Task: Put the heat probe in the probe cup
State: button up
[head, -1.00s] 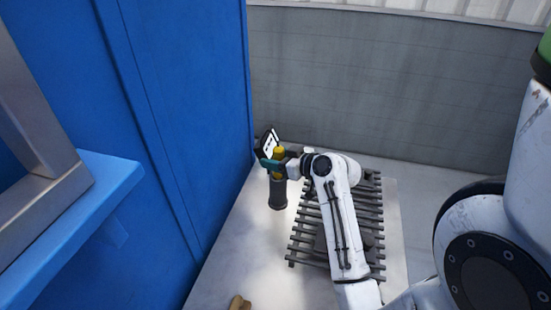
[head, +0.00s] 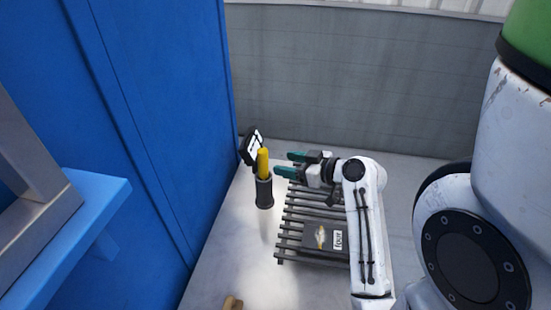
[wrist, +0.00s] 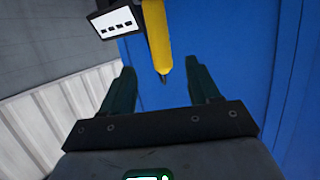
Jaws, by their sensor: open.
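The yellow heat probe (head: 263,162) stands upright in a dark grey cylindrical cup (head: 264,194), with its upper part above the rim. Its lower part is hidden inside the cup. My gripper (head: 283,163), with teal fingers, is open and empty just right of the probe, apart from it. In the wrist view, the probe (wrist: 157,38) shows beyond the gap between my spread fingers (wrist: 158,68), its narrow dark tip visible. The cup cannot be made out there.
A black block with a white marked face (head: 252,147) is just left of the probe. A slatted grate (head: 290,240) holding a dark labelled box (head: 322,238) lies under my arm. A blue wall (head: 160,120) and blue shelf (head: 60,225) bound the left. A brown piece (head: 232,303) lies in front.

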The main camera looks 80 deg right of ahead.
jog(key=a+f+n+g+y, duration=0.1)
jog(key=a+f+g+y, duration=0.1)
jog(key=a+f, duration=0.3)
jog(key=w+a+f+g+y, duration=0.1)
jog(key=a+f+g, duration=0.3)
jog(key=a, duration=0.8)
jog(key=a+f+n+g+y, duration=0.1)
jog(key=a+f+g+y, duration=0.2)
jog(key=a+f, duration=0.2)
jog(key=shift+w+a+f+n+g, duration=0.15)
jog(key=shift+a+f+g, duration=0.05)
jog(key=shift+a, duration=0.65)
jog(key=shift+w+a+f+n+g, duration=0.1)
jog(key=shift+a+f+n+g, duration=0.1)
jog(key=shift+a, duration=0.6)
jog(key=s+a+g, duration=0.1)
jog(key=s, duration=0.1)
jog(key=s+a+f+g+h, duration=0.1)
jog(key=a, duration=0.1)
jog(key=shift+s+a+g, duration=0.3)
jog(key=shift+s, duration=0.05)
jog(key=shift+s+a+h, duration=0.15)
jog(key=shift+s+h, duration=0.15)
jog(key=shift+s, duration=0.05)
